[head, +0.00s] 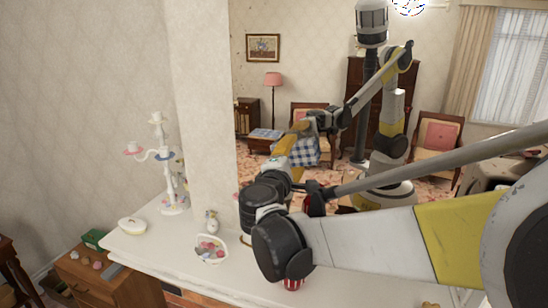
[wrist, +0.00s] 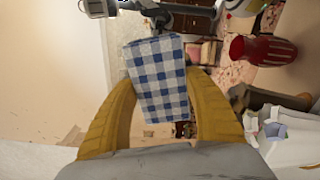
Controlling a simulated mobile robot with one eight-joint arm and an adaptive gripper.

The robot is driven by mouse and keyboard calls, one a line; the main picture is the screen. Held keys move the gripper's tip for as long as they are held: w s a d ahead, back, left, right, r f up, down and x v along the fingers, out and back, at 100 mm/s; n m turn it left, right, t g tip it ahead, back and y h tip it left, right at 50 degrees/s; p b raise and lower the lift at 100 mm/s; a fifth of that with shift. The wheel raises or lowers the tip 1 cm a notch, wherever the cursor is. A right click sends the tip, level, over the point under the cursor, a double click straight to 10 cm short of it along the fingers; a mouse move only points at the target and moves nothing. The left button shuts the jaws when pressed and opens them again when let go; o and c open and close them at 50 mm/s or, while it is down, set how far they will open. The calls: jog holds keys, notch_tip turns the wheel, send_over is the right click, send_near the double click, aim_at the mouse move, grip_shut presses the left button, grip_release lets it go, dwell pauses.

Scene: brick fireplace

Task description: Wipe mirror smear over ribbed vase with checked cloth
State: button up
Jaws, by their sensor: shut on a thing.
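The blue-and-white checked cloth (head: 304,153) is held up in front of the mirror (head: 335,85). My gripper (head: 292,146) is shut on it. In the wrist view the cloth (wrist: 158,82) hangs between the two yellow fingers of my gripper (wrist: 160,72). I cannot tell whether the cloth touches the glass. A red ribbed vase (head: 293,284) stands on the white mantel (head: 150,262), mostly hidden behind my arm. A red ribbed shape, vase or reflection, also shows in the wrist view (wrist: 275,51). I cannot make out the smear clearly.
A white candelabrum (head: 170,170), a basket of coloured eggs (head: 210,249), a small figurine (head: 211,221) and a white lidded dish (head: 132,226) stand on the mantel left of my arm. The mirror reflects my arm and the room. The mantel's front left is clear.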

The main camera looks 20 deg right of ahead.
aim_at(327, 147)
jog(key=shift+w+a+b, duration=0.2)
jog(key=shift+w+a, duration=0.4)
jog(key=shift+a, duration=0.25)
jog(key=shift+w+a+b, duration=0.2)
jog(key=shift+w+a, duration=0.35)
jog(key=shift+a, duration=0.25)
jog(key=shift+r+p, duration=0.7)
jog(key=shift+r, duration=0.35)
jog(key=shift+s+d, duration=1.1)
jog(key=shift+d, duration=0.55)
jog(key=shift+s+d, duration=1.15)
jog(key=shift+d, duration=0.55)
jog(key=shift+s+d, duration=1.1)
jog(key=shift+d, duration=0.55)
jog(key=shift+w+a+b, duration=0.35)
jog(key=shift+w+a, duration=0.8)
jog(key=shift+a, duration=0.55)
jog(key=shift+w+a+b, duration=0.35)
jog(key=shift+w+a, duration=0.75)
jog(key=shift+a, duration=0.55)
jog(key=shift+w+a+b, duration=0.35)
jog(key=shift+w+a, duration=0.8)
jog(key=shift+a, duration=0.55)
jog(key=shift+v, duration=2.95)
jog(key=shift+f, duration=0.1)
